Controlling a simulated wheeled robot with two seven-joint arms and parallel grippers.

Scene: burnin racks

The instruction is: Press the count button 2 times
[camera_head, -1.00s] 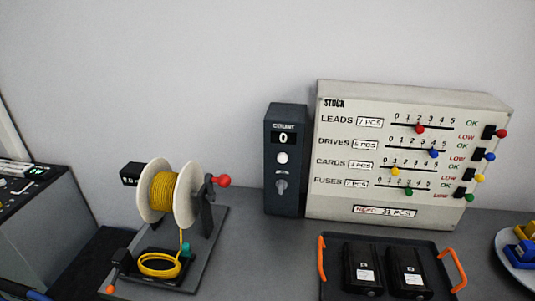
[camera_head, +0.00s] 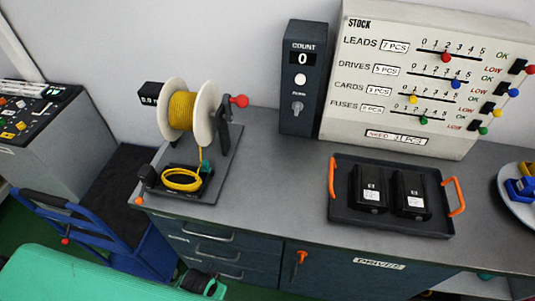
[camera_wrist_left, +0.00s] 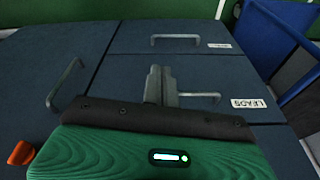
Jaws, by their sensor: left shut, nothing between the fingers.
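The count box (camera_head: 302,80) is a dark upright box at the back of the bench. Its display (camera_head: 303,59) reads 0. The round white count button (camera_head: 300,79) is below the display, with a grey knob (camera_head: 297,108) under it. My left gripper (camera_head: 212,290) is low in front of the drawers, well below and left of the button. In the left wrist view its fingers (camera_wrist_left: 160,85) are shut and empty, in front of the drawer fronts. My right gripper is not in view.
A yellow wire spool (camera_head: 181,111) stands left of the count box. A stock board (camera_head: 402,75) stands right of it. A black tray (camera_head: 341,213) with orange handles holds two black packs (camera_head: 371,189). Bench surface in front of the count box is clear.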

